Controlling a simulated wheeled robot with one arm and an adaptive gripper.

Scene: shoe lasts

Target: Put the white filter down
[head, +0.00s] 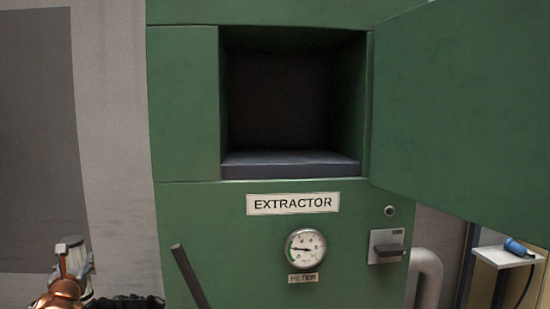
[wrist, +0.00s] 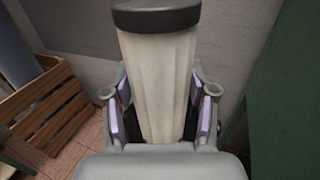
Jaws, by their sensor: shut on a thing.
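The white filter (wrist: 157,85) is a pleated, off-white cylinder with a dark end cap. In the wrist view it stands between the two fingers of my gripper (wrist: 158,112), which is shut on it. In the head view the filter (head: 75,262) shows small at the lower left, with my gripper (head: 66,285) around it, partly cut off by the bottom edge. They are left of the green extractor (head: 185,110), in front of the pale wall. The filter's lower part is hidden behind the gripper in the wrist view.
The extractor's square compartment (head: 290,165) is open and looks empty, with its green door (head: 460,110) swung out to the right. A wooden crate (wrist: 45,100) stands on the tiled floor. A small shelf (head: 502,257) holds a blue object.

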